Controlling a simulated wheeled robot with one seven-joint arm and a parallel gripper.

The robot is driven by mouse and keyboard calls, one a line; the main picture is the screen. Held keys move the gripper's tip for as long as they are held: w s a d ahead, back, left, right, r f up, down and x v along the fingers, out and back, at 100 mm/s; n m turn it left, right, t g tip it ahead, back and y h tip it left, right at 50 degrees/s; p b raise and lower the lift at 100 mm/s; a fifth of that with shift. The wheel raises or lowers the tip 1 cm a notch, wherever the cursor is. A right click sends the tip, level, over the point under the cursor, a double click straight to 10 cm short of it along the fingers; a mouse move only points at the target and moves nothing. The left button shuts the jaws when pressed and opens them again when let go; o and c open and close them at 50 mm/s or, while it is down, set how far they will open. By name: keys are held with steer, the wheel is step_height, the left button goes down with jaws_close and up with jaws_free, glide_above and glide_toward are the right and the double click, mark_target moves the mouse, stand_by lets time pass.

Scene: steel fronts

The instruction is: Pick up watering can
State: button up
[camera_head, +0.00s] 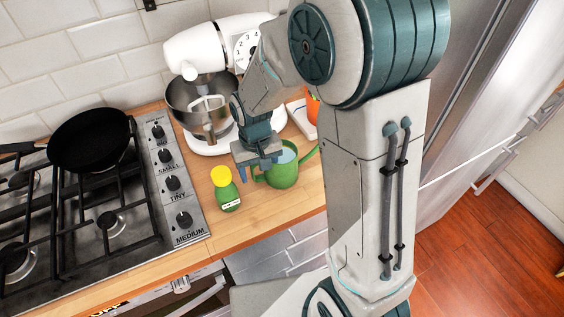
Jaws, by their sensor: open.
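A green watering can (285,174) stands upright on the wooden counter, right of the stove. Its spout points up to the right and its handle is on the left side. My gripper (257,176) is open, with its fingers pointing down just above and at the left side of the can, by the handle. I cannot tell whether the fingers touch the can or straddle the handle. My wrist hides part of the can's top left.
A green bottle with a yellow cap (225,190) stands close left of my gripper. A white stand mixer (200,52) with a steel bowl (186,98) is behind. A stove with a black pan (90,138) is left. An orange object (313,108) shows behind my arm.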

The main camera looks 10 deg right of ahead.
steer(key=shift+f, duration=0.4)
jaws_close()
steer(key=shift+r, duration=0.25)
steer(key=shift+r+b, duration=0.3)
steer(key=shift+r, duration=1.5)
steer(key=s+d+r+b, duration=0.1)
steer(key=s+d+r, duration=0.3)
steer(key=d+r, duration=0.3)
steer(key=shift+s+d+b, duration=0.2)
steer(key=shift+d+b, duration=0.1)
steer(key=shift+d, duration=1.55)
